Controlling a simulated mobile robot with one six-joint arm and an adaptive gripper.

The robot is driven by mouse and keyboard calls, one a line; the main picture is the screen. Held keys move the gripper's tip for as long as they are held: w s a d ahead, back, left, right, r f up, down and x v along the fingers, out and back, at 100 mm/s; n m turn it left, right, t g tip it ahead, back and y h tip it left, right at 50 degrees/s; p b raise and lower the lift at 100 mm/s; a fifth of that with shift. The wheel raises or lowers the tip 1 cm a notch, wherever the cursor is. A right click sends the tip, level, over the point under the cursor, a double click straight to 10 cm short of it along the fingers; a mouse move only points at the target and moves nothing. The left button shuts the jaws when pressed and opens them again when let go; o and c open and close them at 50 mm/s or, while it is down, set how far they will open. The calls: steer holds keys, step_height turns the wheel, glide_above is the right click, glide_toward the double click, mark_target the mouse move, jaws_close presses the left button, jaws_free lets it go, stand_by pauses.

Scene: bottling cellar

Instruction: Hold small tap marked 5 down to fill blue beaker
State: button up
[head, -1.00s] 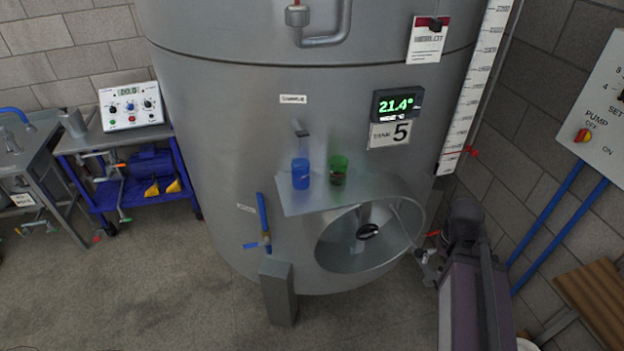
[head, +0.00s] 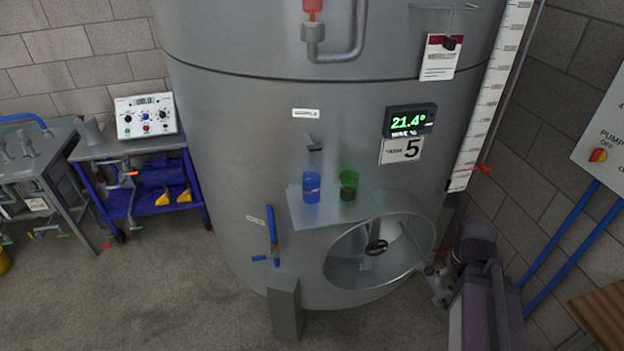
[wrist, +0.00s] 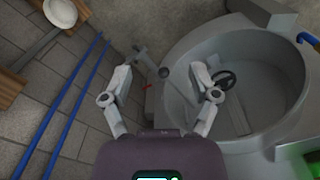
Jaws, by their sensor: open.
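The small tap (head: 314,144) sticks out of the steel tank under a white label, with a "5" sign (head: 402,150) to its right. The blue beaker (head: 311,188) stands upright below the tap, on a metal shelf (head: 302,217) fixed to the tank. Its fill level cannot be made out. My gripper (wrist: 162,72) is open in the wrist view, with nothing between its fingers. It is near the tank's round manway, away from the tap, which the wrist view does not show.
A green beaker (head: 349,185) with a dark lower part stands right beside the blue one. The round manway (head: 347,278) juts out below the shelf. A blue-handled valve (head: 272,228) is at its left. A red-handled valve shows in the wrist view (wrist: 148,86). Blue pipes (head: 566,245) run at right.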

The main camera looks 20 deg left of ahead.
steer(key=shift+f, duration=0.35)
steer(key=c, duration=0.3)
step_height(320, 180, down, 5)
steer(key=b, duration=0.6)
steer(key=shift+f, duration=0.2)
jaws_close()
steer(key=shift+f+b, duration=0.45)
steer(key=shift+f, duration=0.05)
steer(key=shift+a, duration=0.15)
